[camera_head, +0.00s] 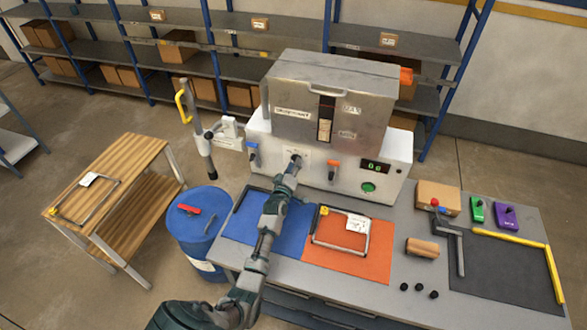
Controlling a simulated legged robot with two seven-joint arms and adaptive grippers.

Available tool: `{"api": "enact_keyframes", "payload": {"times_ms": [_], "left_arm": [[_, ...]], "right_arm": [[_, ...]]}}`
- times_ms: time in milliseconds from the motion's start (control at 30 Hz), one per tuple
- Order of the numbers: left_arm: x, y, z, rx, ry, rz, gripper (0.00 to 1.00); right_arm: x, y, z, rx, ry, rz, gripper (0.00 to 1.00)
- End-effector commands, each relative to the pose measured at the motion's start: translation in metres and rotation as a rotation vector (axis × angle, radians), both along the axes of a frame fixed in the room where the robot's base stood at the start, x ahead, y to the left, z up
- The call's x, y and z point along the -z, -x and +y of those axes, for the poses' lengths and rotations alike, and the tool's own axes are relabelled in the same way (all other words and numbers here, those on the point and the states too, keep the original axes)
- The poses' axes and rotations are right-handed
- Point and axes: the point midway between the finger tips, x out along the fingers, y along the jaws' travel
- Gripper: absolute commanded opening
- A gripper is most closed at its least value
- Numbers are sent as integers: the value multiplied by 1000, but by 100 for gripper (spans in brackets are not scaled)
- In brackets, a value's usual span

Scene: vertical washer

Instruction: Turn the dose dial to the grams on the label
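The washer machine (325,105) stands at the back of the grey bench, with a grey hopper on top of a white housing. The dose dial lies on its front at a small printed plate (303,154), mostly hidden behind my gripper. My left gripper (295,163) is at this dial; contact and finger opening are too small to tell. A small dark display (375,166) shows green digits, seemingly zeros. A white label tag (357,224) is on a frame over the orange mat; its writing is unreadable. My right gripper is out of view.
A blue drum (203,245) and wooden table (150,165) stand left. Tools, a cardboard box (437,197) and a yellow bar (510,237) occupy the bench's right.

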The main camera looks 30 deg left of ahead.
Motion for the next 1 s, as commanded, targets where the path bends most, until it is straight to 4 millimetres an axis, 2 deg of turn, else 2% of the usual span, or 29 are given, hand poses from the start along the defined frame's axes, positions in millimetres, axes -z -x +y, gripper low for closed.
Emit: {"api": "enact_keyframes", "payload": {"times_ms": [167, 400, 600, 767, 1000], "left_arm": [[1, 15, -4, 0, 0, -1, 38], [2, 67, -16, 0, 1, 2, 38], [3, 101, -25, 1, 2, 5, 38], [3, 113, -27, 1, 2, 5, 38], [3, 114, -28, 1, 2, 5, 38]], "right_arm": [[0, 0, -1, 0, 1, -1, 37], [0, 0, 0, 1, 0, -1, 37], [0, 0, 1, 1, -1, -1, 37], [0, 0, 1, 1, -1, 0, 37], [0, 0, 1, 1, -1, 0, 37]]}}
